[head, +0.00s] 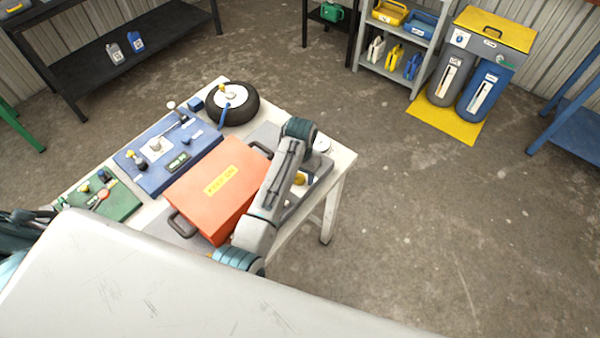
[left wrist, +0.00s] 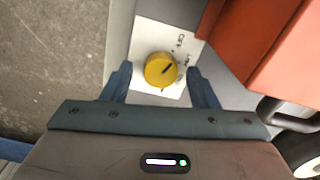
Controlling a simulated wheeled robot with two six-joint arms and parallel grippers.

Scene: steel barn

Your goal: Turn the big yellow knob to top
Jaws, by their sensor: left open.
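The big yellow knob (left wrist: 160,69) sits on a white plate (left wrist: 146,33) with small dark lettering. A dark pointer mark on it points to the upper right in the left wrist view. In the head view the knob (head: 299,179) is partly hidden behind my left arm, beside the orange box. My left gripper (left wrist: 158,74) is open, with one blue finger to each side of the knob and gaps showing between fingers and knob. Whether the fingers are level with the knob is hard to tell. My right gripper is not in view.
The orange box (head: 215,185) with a yellow label stands close to the knob; its side (left wrist: 246,40) also shows right of the fingers. A blue panel (head: 148,176), a green board (head: 120,203) and a wheel (head: 240,108) are on the table.

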